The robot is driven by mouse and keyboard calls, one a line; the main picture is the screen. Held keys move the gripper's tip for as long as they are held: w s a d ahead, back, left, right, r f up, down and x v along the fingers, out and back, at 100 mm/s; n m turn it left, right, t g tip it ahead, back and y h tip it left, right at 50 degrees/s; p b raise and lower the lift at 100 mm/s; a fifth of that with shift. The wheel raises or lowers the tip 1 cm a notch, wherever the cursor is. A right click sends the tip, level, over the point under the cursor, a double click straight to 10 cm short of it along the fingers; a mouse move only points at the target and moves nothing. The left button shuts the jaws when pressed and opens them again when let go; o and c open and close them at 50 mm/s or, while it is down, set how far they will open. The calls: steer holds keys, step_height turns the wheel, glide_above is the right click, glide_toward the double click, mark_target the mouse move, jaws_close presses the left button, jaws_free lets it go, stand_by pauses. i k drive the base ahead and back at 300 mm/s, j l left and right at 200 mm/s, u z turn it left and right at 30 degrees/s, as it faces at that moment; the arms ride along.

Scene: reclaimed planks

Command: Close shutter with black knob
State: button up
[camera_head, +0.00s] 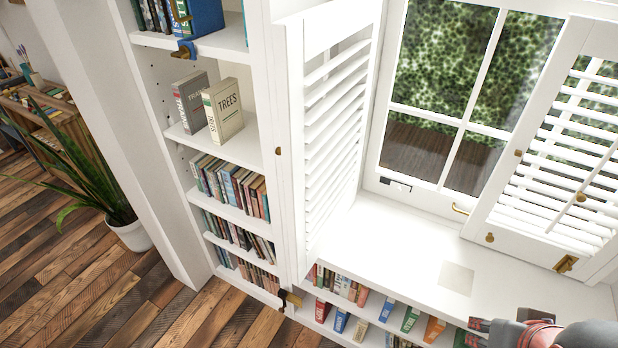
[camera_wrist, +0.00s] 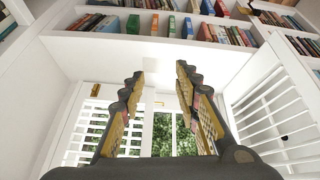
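The left louvred white shutter (camera_head: 291,110) stands swung out from the window beside the bookcase. A small black knob (camera_head: 283,299) with a brass plate shows at its lower free corner. The same shutter shows at the right of the wrist view (camera_wrist: 275,115), with a dark and brass piece near the top. The right white shutter (camera_head: 508,190) stands at an angle beside the window and has brass knobs. My gripper (camera_wrist: 160,72) is open and empty, its two fingers apart above the sill. It enters the head view at bottom right (camera_head: 482,330), well right of the black knob.
The white sill (camera_head: 385,240) between the shutters is clear except for a pale square patch (camera_head: 457,279). Low shelves with books (camera_head: 340,284) run below it. A tall bookcase (camera_head: 265,215) stands left of the left shutter. The window (camera_head: 440,100) is behind.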

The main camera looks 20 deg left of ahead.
mark_target(321, 176)
steer(key=k+j, duration=0.15)
steer(key=j, duration=0.2)
steer(key=k+j, duration=0.15)
steer(key=j, duration=0.2)
steer(key=k+j, duration=0.15)
steer(key=j, duration=0.2)
steer(key=k+j+z, duration=0.1)
steer(key=j, duration=0.25)
steer(key=k+j, duration=0.2)
steer(key=j, duration=0.15)
